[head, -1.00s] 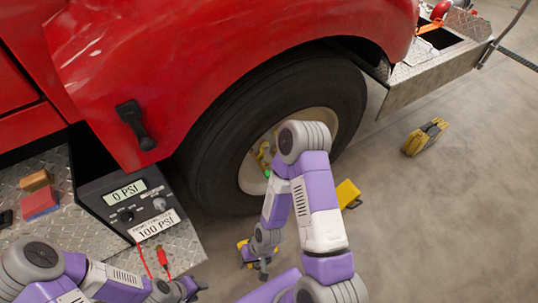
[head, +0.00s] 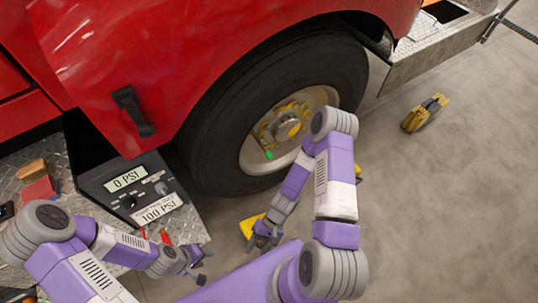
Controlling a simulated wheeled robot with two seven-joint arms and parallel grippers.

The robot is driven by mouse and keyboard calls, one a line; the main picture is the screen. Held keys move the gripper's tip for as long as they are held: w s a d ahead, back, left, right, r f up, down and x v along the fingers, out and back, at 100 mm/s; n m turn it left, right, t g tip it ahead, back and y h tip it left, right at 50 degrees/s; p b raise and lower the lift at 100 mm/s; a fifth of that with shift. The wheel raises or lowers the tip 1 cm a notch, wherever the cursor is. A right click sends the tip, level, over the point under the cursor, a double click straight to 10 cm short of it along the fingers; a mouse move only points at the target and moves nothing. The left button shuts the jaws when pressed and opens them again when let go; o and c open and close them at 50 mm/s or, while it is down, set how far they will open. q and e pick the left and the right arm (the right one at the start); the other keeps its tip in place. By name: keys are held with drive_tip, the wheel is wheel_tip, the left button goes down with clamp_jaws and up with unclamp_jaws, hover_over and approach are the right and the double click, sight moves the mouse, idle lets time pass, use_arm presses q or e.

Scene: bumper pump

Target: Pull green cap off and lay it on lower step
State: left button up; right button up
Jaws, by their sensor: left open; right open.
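The green cap (head: 269,155) is a small green piece at the lower left of the wheel hub (head: 288,127), inside the pale rim. My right gripper (head: 262,243) is open below the wheel, near the floor and apart from the cap. My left gripper (head: 201,268) is open near the right edge of the diamond-plate step (head: 193,225), beside the pressure box. I cannot tell which surface is the lower step beyond this plate, partly hidden by my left arm.
The pressure box (head: 132,190) reads 0 PSI and carries a 100 PSI label. Red clips (head: 165,236) lie in front of it. A yellow chock (head: 250,225) is beside my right gripper. Another yellow chock (head: 425,113) lies on open floor at right. Red and tan blocks (head: 38,190) sit at left.

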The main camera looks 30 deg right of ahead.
drive_tip(key=w+a+r+m+t+y, duration=0.2)
drive_tip(key=w+m+t+y, duration=0.1)
drive_tip(key=w+y, duration=0.2)
drive_tip(key=m+t+h, duration=1)
drive_tip(key=t+h, duration=0.2)
drive_tip(key=t, duration=0.6)
approach(271, 158)
drive_tip(key=shift+w+f, duration=0.2)
drive_tip(key=shift+w, duration=0.2)
drive_tip(key=shift+w+n, duration=0.1)
drive_tip(key=shift+n, duration=0.2)
drive_tip(key=w+b, duration=0.1)
drive_tip(key=w, duration=0.2)
drive_tip(key=w+b, duration=0.1)
drive_tip(key=w, duration=0.3)
drive_tip(key=shift+a, duration=0.25)
drive_tip(key=shift+w+a, duration=0.1)
drive_tip(key=shift+w, duration=0.8)
